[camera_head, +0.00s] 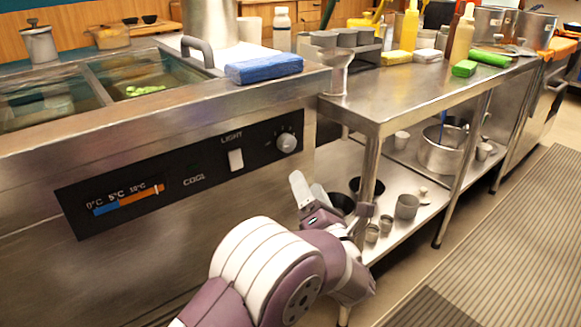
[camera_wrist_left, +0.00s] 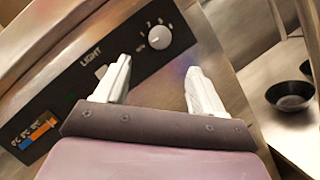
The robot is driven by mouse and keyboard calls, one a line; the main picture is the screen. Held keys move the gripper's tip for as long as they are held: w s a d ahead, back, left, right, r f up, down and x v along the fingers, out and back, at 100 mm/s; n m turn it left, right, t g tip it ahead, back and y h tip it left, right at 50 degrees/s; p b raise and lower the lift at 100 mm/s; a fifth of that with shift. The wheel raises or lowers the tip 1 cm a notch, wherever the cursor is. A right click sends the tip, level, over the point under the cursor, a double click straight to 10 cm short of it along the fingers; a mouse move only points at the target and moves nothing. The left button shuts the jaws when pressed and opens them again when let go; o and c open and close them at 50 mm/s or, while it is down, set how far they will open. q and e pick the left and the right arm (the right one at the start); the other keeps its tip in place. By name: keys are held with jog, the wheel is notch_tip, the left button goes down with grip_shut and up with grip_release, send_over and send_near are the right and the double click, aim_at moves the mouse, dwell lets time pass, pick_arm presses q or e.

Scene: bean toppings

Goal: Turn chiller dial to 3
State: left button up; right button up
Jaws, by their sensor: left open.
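The chiller dial (camera_head: 287,142) is a round silver knob at the right end of the black control panel (camera_head: 210,165) on the steel chiller's front. In the left wrist view the dial (camera_wrist_left: 158,38) stands ahead of the fingers, with numbers around it; its exact setting is too small to read. My left gripper (camera_head: 310,190) is below and slightly right of the dial, apart from it. In the left wrist view my left gripper (camera_wrist_left: 158,75) is open, with nothing between its two pale fingers. My right gripper is not in view.
A white light switch (camera_head: 236,159) sits left of the dial, and a temperature strip (camera_head: 125,199) farther left. A blue cloth block (camera_head: 263,68) lies on the chiller's top edge. A steel table (camera_head: 420,90) with a lower shelf of pots and cups stands to the right.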

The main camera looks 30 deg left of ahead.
aim_at(290, 146)
pick_arm(q)
jog(key=b+x, duration=0.2)
jog(key=x, duration=0.9)
jog(key=shift+a+f+b, duration=0.1)
jog(key=shift+b, duration=0.3)
jog(key=shift+w+a+r, duration=0.25)
jog(key=shift+w+a, duration=0.15)
jog(key=shift+w, duration=0.05)
jog(key=c, duration=1.1)
